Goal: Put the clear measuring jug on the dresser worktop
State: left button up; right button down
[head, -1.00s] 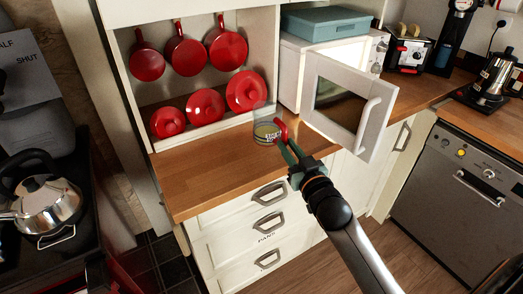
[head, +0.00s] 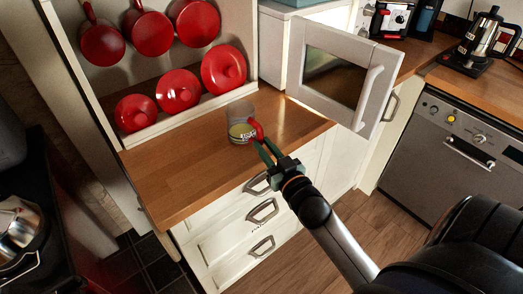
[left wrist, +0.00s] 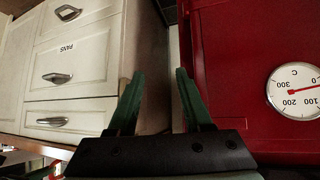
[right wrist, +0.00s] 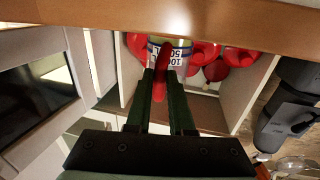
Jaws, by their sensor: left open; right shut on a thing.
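The clear measuring jug (head: 238,115) has a red handle (head: 257,131) and printed markings low on its side. It looks upright, over the right part of the wooden dresser worktop (head: 180,170). I cannot tell whether its base touches the wood. My right gripper (head: 266,149) is shut on the handle, coming from the front right. In the right wrist view the handle (right wrist: 160,84) is between the fingers, with the jug (right wrist: 181,46) beyond. My left gripper (left wrist: 158,82) is open and empty, between white drawers and a red appliance; the head view does not show it.
Red lids (head: 178,90) stand along the back of the worktop, under hanging red pans (head: 151,28). An open microwave door (head: 345,75) juts out to the right of the jug. The worktop's left and front parts are clear. A red front with a dial (left wrist: 296,92) is beside my left gripper.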

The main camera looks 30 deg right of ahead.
pick_arm(q)
jog(key=shift+w+f, duration=0.15)
jog(key=shift+f, duration=0.05)
pick_arm(e)
jog(key=shift+f, duration=0.1)
jog(key=shift+f, duration=0.15)
jog(key=c, duration=0.8)
grip_release()
